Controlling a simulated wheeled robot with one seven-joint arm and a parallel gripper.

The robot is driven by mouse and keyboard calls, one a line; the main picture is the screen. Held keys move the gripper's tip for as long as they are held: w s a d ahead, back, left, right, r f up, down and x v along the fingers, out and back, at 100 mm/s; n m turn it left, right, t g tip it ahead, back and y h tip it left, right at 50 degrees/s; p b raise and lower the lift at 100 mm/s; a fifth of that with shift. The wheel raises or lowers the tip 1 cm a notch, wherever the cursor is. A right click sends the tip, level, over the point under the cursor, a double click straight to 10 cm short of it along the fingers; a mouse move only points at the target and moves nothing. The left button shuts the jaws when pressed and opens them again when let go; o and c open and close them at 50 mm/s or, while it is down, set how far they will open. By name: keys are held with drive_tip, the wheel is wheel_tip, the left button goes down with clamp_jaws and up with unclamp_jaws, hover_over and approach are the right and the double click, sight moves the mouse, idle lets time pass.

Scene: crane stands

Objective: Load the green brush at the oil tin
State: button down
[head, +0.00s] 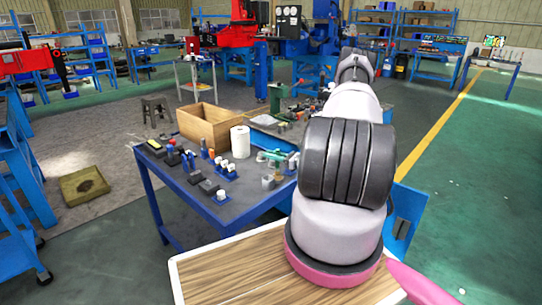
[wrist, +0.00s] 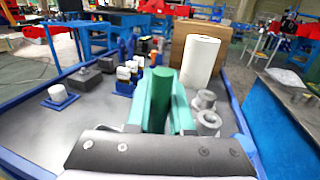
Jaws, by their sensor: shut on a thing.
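In the wrist view my gripper (wrist: 158,112) is shut on the green brush (wrist: 157,92), which stands up between the fingers at the middle of the picture. The brush's lower end is hidden by the gripper body. Two small grey metal cans (wrist: 207,121) stand just right of the gripper, apart from the brush in the picture. They also show in the head view (head: 268,182). I cannot tell which of them, if either, is the oil tin. In the head view my arm covers most of the gripper.
A white paper roll (wrist: 201,62) and a wooden box (head: 208,124) stand at the back of the blue-edged table (head: 245,205). Dark blocks and several small white-topped items (head: 225,168) crowd the table's left and middle. The grey front area is mostly clear.

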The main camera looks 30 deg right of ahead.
drive_tip(key=shift+f, duration=0.65)
idle(1.3)
drive_tip(key=shift+r, duration=0.15)
wheel_tip(320, 180, up, 7)
idle(0.7)
idle(0.5)
